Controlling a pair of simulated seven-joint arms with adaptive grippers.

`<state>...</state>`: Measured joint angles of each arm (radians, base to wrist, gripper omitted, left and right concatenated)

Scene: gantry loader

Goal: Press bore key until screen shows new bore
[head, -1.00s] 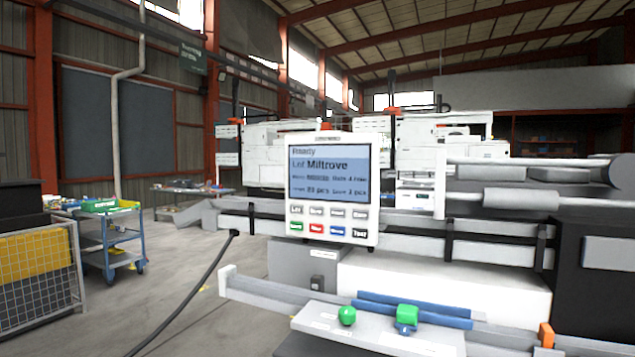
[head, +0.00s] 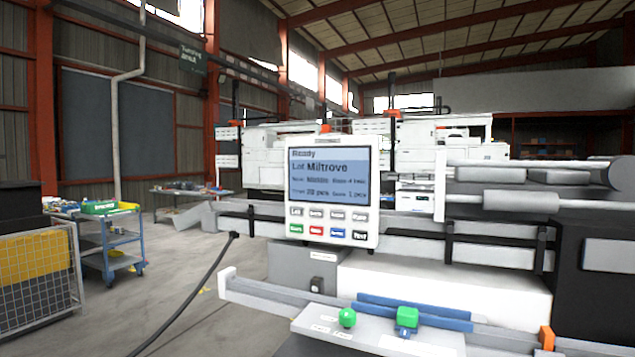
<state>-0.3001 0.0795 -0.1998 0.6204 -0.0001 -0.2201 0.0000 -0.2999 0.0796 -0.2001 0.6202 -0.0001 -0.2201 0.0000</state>
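A white control panel (head: 362,237) faces me near the middle of the head view. Its blue screen (head: 330,178) reads "Ready" and "Lot Miltrove" above two smaller lines. The value on the left of the first small line is too blurred to read. Below the screen are two rows of keys. The second key in the top row (head: 316,213) has a blurred label that looks like "Bore". The bottom row has green, red, blue and dark keys. Neither of my grippers is in view, and nothing covers the panel.
A grey plate (head: 375,335) with a green knob (head: 347,318) and a green block (head: 407,317) lies below the panel. A black cable (head: 190,290) hangs to the left. A blue trolley (head: 108,235) and a mesh cage (head: 40,275) stand at left. Rails and rollers (head: 520,201) extend right.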

